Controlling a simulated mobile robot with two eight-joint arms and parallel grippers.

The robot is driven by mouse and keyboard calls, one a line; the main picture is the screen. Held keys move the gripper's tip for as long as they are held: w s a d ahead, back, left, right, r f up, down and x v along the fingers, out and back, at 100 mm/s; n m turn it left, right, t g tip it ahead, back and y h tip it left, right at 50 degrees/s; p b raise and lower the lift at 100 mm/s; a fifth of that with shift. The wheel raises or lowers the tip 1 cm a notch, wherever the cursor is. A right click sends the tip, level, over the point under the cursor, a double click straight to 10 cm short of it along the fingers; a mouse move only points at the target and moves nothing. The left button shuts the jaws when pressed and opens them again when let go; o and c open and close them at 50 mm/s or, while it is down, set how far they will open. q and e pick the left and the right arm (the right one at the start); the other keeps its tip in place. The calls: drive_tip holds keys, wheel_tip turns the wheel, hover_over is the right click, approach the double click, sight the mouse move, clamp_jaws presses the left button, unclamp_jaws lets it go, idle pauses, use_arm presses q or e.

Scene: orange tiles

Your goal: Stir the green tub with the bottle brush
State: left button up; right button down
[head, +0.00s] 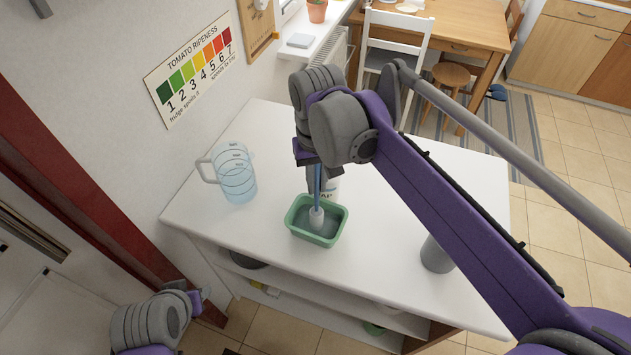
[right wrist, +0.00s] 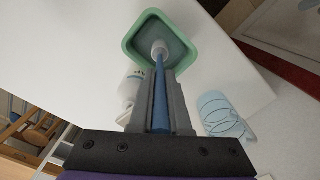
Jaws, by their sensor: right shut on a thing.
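The green tub (head: 338,229) stands on the white table and shows bluish-grey contents inside. It also shows in the right wrist view (right wrist: 134,38). My right gripper (head: 313,178) is above the tub, pointing down, shut on the blue handle of the bottle brush (head: 316,214). The brush is roughly upright, and its whitish head is inside the tub. In the right wrist view the brush (right wrist: 160,85) runs from between the fingers (right wrist: 160,100) into the tub. Whether the head touches the bottom is hidden. My left gripper (head: 200,298) is low at the left, beside the table; its jaws are unclear.
A clear measuring jug (head: 236,175) stands left of the tub. A white bottle (head: 331,186) stands close behind it, partly hidden by my arm. A grey cylinder (head: 436,256) stands to the right. The white table (head: 270,130) is bare at the back left and front right.

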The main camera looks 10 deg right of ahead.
use_arm(q)
drive_tip(key=shift+s+r, duration=0.1)
use_arm(e)
drive_tip(key=shift+s+r, duration=0.1)
drive_tip(key=shift+r+p, duration=1.5)
drive_tip(key=shift+r, duration=1.65)
use_arm(q)
drive_tip(key=w+r, duration=0.1)
drive_tip(key=r, duration=0.2)
drive_tip(key=w+r, duration=0.1)
drive_tip(key=shift+w+r, duration=0.15)
drive_tip(key=shift+w, duration=0.2)
use_arm(e)
drive_tip(key=shift+f, duration=0.1)
use_arm(q)
drive_tip(key=shift+s+t, duration=0.15)
drive_tip(key=shift+t, duration=0.15)
